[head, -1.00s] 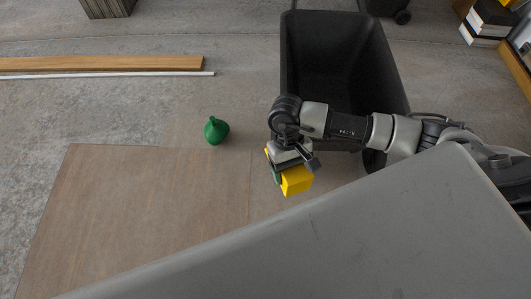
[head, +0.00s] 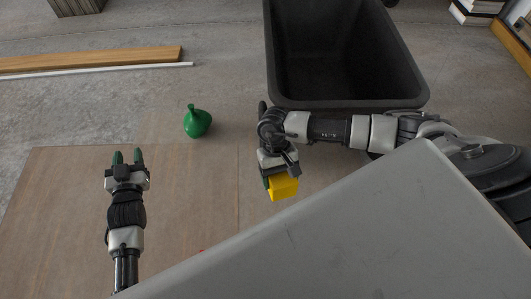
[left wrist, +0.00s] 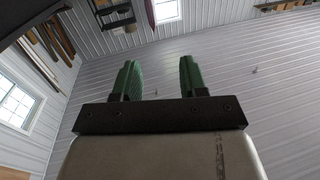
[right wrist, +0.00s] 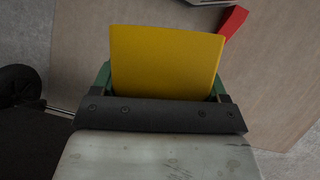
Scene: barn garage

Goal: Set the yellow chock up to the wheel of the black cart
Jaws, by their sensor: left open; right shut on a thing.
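The yellow chock (head: 284,188) is held in my right gripper (head: 276,180), above the floor on the near side of the black cart (head: 410,92). In the right wrist view the chock (right wrist: 165,62) fills the space between the green fingers. A dark wheel (right wrist: 16,86) shows at the left edge of that view, apart from the chock. In the head view my right arm hides most of the area under the cart's near end. My left gripper (head: 127,158) is open and empty above the brown floor sheet; its spread fingers show in the left wrist view (left wrist: 158,78).
A green flask-shaped thing (head: 198,123) stands between my grippers, farther off. A brown sheet (head: 60,215) covers the near floor. Wooden and white strips (head: 90,60) lie at the far left. A red thing (right wrist: 233,20) lies on the floor. A grey panel (head: 330,230) blocks the near right.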

